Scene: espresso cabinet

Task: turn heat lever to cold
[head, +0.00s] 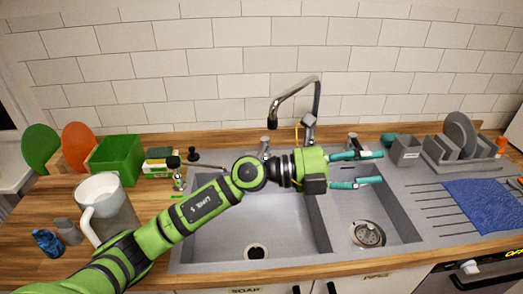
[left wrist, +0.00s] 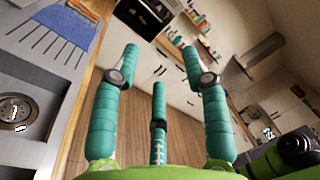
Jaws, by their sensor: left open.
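The chrome faucet (head: 297,88) stands behind the double sink with its spout curving up and left. A small grey lever-like part (head: 309,121) shows on its column, with a yellow piece beside it. I cannot tell its heat setting. Short fittings stand left (head: 264,147) and right (head: 352,142) of the faucet. My left gripper (head: 378,168) is open and empty above the right basin, its teal fingers pointing right, in front of and below the faucet. In the left wrist view the open fingers (left wrist: 158,68) have nothing between them. My right gripper is not in view.
The sink (head: 222,238) has a drain (head: 368,234) in its right basin. A white pitcher (head: 108,208) and a green box (head: 117,158) stand left. A dish rack (head: 460,150) and a blue cloth (head: 485,203) are right. The air above the basins is clear around my arm.

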